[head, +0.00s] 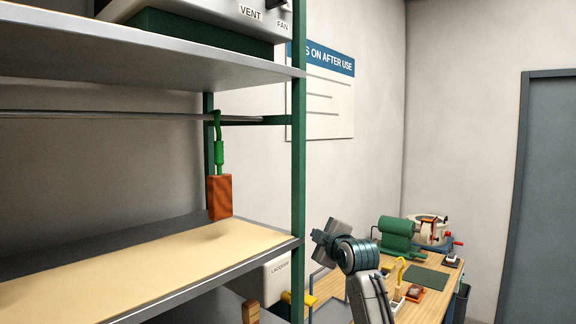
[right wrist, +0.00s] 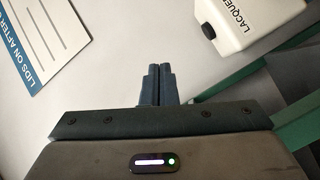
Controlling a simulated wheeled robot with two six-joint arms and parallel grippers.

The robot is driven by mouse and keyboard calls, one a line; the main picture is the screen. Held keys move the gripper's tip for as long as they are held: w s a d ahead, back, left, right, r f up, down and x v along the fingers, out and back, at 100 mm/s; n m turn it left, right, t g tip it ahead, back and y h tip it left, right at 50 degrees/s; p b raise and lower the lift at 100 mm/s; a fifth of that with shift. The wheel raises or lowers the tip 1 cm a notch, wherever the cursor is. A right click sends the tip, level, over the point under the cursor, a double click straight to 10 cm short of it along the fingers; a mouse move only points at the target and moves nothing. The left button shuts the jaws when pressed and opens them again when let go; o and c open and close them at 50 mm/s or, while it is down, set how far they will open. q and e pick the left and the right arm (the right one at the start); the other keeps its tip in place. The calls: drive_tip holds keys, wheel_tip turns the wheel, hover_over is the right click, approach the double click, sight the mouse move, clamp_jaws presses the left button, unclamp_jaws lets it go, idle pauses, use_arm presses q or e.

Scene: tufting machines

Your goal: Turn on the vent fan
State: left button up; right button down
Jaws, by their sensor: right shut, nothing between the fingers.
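The vent fan unit (head: 180,6) is a white box with a dark green base on the top shelf, cut off by the upper edge of the head view. Its front reads "VENT" and "FAN", with a dark switch (head: 276,4) beside the lettering, partly out of frame. Its setting cannot be told. My right gripper (right wrist: 158,70) is shut and empty. In the head view, my right gripper (head: 328,240) is right of the shelf post, well below the vent fan unit and apart from it. My left gripper is not in view.
A green shelf post (head: 298,120) stands between my right arm and the shelves. A green strap with an orange-brown block (head: 220,196) hangs from a rail. A white lacquer container (right wrist: 240,20) is near the gripper. A workbench (head: 330,285) with machines stands behind. A sign (head: 325,95) is on the wall.

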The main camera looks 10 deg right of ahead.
drive_tip(key=s+a+r+n+t+y+p, duration=0.1)
drive_tip(key=s+r+n+t, duration=0.15)
drive_tip(key=r, duration=1.35)
drive_tip(key=s+a+r+n+t+y, duration=0.1)
drive_tip(key=s+r+n+t, duration=0.2)
drive_tip(key=r, duration=1.4)
drive_tip(key=s+r+n+t+y, duration=0.1)
drive_tip(key=s+r+n, duration=0.1)
drive_tip(key=s+r, duration=0.5)
drive_tip(key=s+r+n+t+y, duration=0.1)
drive_tip(key=s+r+n+y, duration=0.1)
drive_tip(key=s+r, duration=0.6)
wheel_tip(320, 180, up, 6)
drive_tip(key=shift+s+a+f+n+p, duration=0.2)
drive_tip(key=shift+a+n+p, duration=0.25)
drive_tip(key=shift+n, duration=0.4)
drive_tip(key=shift+w, duration=0.1)
drive_tip(key=shift+w+a+f+p, duration=0.15)
drive_tip(key=shift+w+a+p, duration=0.3)
drive_tip(key=shift+w+a, duration=0.55)
drive_tip(key=shift+w+a+f+p, duration=0.2)
drive_tip(key=shift+w+a+p, duration=0.2)
drive_tip(key=shift+w+a, duration=0.6)
drive_tip(key=shift+w+a+f+p, duration=0.15)
drive_tip(key=shift+w+a+p, duration=0.4)
drive_tip(key=shift+w, duration=0.8)
